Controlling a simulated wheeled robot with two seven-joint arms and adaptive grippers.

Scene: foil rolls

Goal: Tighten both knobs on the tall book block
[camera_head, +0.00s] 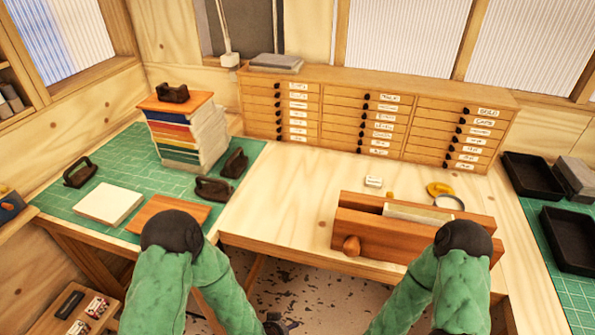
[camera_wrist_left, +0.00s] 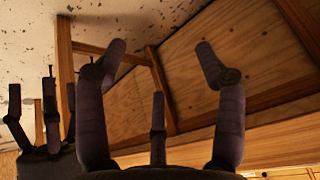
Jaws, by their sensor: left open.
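A wooden press (camera_head: 380,247) stands at the table's front edge on the right, with a pale block (camera_head: 418,213) between its two wooden beams. One round wooden knob (camera_head: 351,245) shows on its front left; my right arm covers the front right, so no second knob shows. My left gripper (camera_wrist_left: 157,60) is open and empty, below the tabletop; in the head view its dark end (camera_head: 275,325) is at the bottom edge, apart from the press. My right gripper (camera_wrist_left: 40,105) shows in the left wrist view with its fingers spread and empty.
A tall stack of books (camera_head: 188,135) under a board and dark weight stands on the left green mat (camera_head: 118,160), among several black-handled tools. A drawer cabinet (camera_head: 372,112) lines the back. Black trays (camera_head: 533,178) are at right.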

